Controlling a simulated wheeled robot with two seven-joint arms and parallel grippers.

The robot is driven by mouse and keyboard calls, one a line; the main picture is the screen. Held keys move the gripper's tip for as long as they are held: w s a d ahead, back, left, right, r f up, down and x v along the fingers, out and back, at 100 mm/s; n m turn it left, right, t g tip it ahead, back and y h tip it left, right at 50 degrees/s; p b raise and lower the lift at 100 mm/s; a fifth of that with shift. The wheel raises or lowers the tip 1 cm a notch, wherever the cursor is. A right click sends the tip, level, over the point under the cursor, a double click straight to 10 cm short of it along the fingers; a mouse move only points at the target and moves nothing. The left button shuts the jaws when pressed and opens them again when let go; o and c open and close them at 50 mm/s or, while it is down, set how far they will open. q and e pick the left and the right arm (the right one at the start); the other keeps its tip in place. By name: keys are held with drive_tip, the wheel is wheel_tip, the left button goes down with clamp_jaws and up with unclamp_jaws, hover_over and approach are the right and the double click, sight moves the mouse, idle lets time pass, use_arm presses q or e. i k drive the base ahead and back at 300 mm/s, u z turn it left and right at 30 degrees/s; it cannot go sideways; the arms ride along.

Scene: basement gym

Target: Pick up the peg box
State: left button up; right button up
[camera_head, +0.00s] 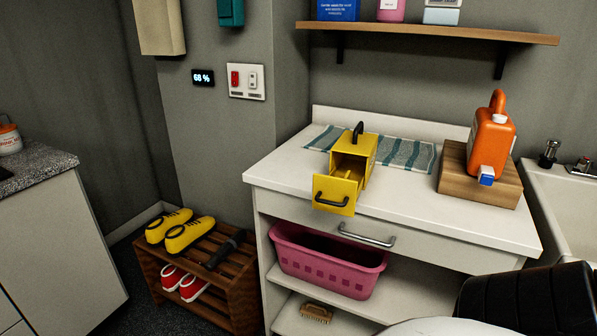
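A yellow box (366,150), the only thing here that looks like the peg box, stands on the white counter (290,170). It has a black handle on top. Its front drawer (335,193), with a dark pull handle, is drawn out toward the counter's front edge. The drawer's inside is partly visible, and I cannot make out any pegs. A striped teal-and-grey cloth (405,153) lies behind and beside the box. Neither of my grippers is in view.
An orange jug (492,145) stands on a wooden block (480,182) at the right, beside a sink (560,200). A shelf (430,33) hangs above. A pink basket (325,262) sits below the counter. A shoe rack (235,275) stands left.

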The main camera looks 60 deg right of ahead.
sight(356, 150)
drive_tip(key=z, duration=0.85)
drive_tip(key=i, duration=1.2)
drive_tip(key=z, duration=1.3)
